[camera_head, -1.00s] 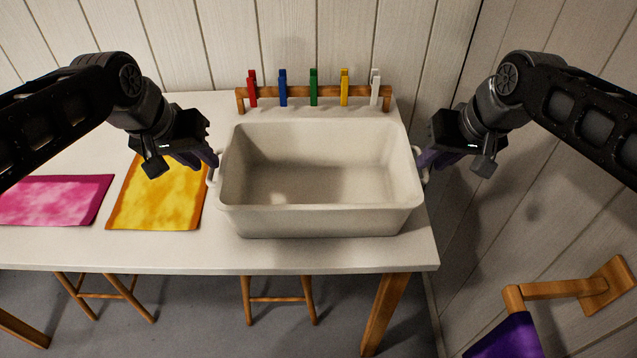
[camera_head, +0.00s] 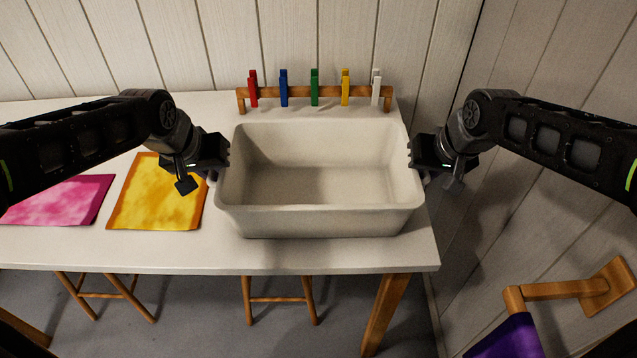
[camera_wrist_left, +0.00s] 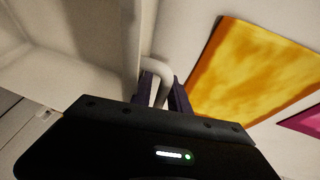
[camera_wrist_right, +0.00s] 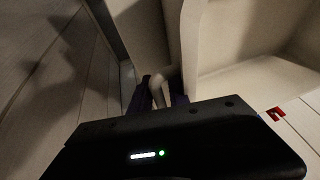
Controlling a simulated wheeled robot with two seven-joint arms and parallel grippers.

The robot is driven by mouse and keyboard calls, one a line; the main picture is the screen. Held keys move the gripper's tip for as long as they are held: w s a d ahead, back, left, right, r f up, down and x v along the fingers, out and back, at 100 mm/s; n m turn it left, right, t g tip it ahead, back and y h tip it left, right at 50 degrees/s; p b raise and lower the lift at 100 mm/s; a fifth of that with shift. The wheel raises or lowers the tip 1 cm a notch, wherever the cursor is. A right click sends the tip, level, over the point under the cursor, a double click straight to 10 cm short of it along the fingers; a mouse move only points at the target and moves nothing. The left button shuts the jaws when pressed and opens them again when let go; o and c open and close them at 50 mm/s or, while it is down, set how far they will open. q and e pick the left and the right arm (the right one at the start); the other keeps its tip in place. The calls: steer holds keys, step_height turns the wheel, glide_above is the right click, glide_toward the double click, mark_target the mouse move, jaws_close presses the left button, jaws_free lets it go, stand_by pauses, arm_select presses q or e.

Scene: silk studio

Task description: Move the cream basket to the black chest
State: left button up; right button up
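The cream basket (camera_head: 318,222) stands upright and empty on the white table, with a loop handle at each short end. My left gripper (camera_head: 218,170) is at its left end; in the left wrist view the purple fingers (camera_wrist_left: 165,92) lie on both sides of the left handle (camera_wrist_left: 158,68). My right gripper (camera_head: 418,168) is at the right end; in the right wrist view its fingers (camera_wrist_right: 158,94) lie on both sides of the right handle (camera_wrist_right: 157,82). Small gaps seem to show between fingers and handles, and firm contact is not visible. No black chest is in view.
A wooden rack (camera_head: 300,94) with several coloured pegs stands behind the basket. A yellow cloth (camera_head: 150,205) and a pink cloth (camera_head: 55,200) lie to the left on the table (camera_head: 330,258). A panelled wall is close on the right, with a wooden bracket (camera_head: 565,290) holding purple cloth.

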arm_select(q)
jaws_close()
arm_select(e)
jaws_close()
steer(key=shift+r, duration=0.1)
stand_by(1.0)
